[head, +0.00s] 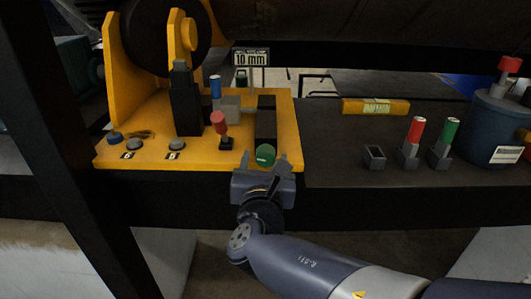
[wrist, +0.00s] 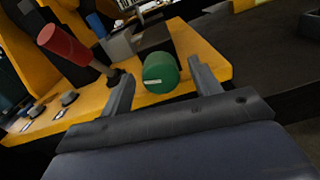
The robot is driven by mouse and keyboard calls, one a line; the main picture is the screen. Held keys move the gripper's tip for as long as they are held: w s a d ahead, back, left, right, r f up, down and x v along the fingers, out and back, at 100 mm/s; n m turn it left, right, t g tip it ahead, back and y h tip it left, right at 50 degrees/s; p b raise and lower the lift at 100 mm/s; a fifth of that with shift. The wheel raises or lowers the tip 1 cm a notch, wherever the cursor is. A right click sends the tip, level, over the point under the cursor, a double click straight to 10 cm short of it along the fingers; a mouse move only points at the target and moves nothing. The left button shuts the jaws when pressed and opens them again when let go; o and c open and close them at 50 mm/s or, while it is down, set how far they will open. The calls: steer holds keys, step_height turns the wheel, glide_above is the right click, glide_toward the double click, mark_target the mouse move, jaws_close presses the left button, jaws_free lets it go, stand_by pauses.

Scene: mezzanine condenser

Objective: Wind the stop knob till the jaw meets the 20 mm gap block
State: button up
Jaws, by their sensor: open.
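A green round knob (head: 265,154), which I take as the stop knob, sits at the front edge of the yellow fixture plate (head: 285,140). My gripper (head: 264,160) is open, with a finger on either side of the knob. In the wrist view the green knob (wrist: 160,73) lies between the fingertips, with gaps visible on both sides. A dark rail (head: 266,118) runs back from the knob. A grey block (head: 231,109), perhaps the jaw, stands left of it. A blue-handled piece (head: 215,88) stands behind. Whether a gap block touches the jaw cannot be told.
A sign (head: 251,58) reads 10 mm. A red lever (head: 219,124) stands close left of my gripper. On the dark bench are an empty holder (head: 375,157), red-handled (head: 416,130) and green-handled (head: 449,131) pieces, a yellow labelled box (head: 376,107) and a blue drum (head: 495,125).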

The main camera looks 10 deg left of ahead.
steer(key=shift+x, duration=0.9)
steer(key=c, duration=1)
steer(key=shift+f+m+b, duration=0.25)
steer(key=shift+m+b, duration=0.15)
steer(key=shift+b, duration=0.55)
steer(key=shift+m+b, duration=0.8)
steer(key=shift+b, duration=0.35)
steer(key=shift+m+b, duration=0.6)
steer(key=shift+b, duration=0.35)
steer(key=shift+r+m+b, duration=0.2)
steer(key=shift+m+b, duration=0.3)
